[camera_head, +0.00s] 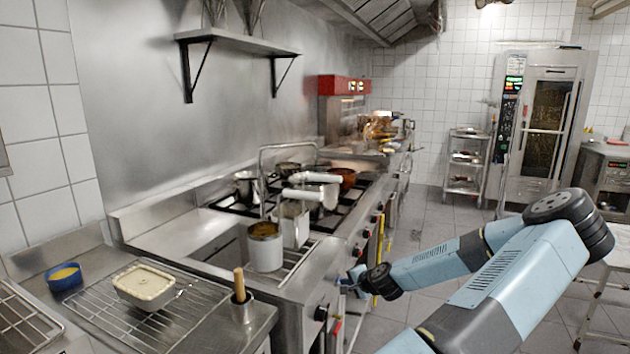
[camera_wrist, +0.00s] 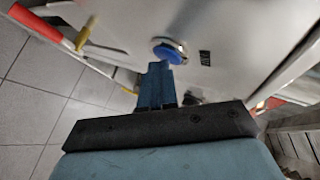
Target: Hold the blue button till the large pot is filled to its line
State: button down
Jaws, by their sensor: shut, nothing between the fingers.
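The blue button (camera_wrist: 170,52) is a round cap on the pale metal front panel in the wrist view. My gripper (camera_wrist: 158,70) is shut and empty, its fingertips right at the button's near edge; I cannot tell whether they press it. In the head view my gripper (camera_head: 352,284) reaches the front of the range, and the button is not clearly visible there. A pale round pot (camera_head: 265,252) with a brownish inside stands on a rack beneath an arched metal tap (camera_head: 263,180). A squarer metal container (camera_head: 294,226) stands just behind it. No fill line or water stream can be made out.
The stove (camera_head: 345,222) beyond holds several pots and pans.

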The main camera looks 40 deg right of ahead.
dwell(0.4)
jog(key=shift+s+d, duration=0.4)
jog(key=shift+s, duration=0.45)
jog(key=shift+s+d, duration=0.4)
jog(key=shift+s, duration=0.35)
jog(key=shift+s+d, duration=0.35)
jog(key=shift+s, duration=0.35)
jog(key=shift+s+d, duration=0.4)
jog(key=shift+s, duration=0.35)
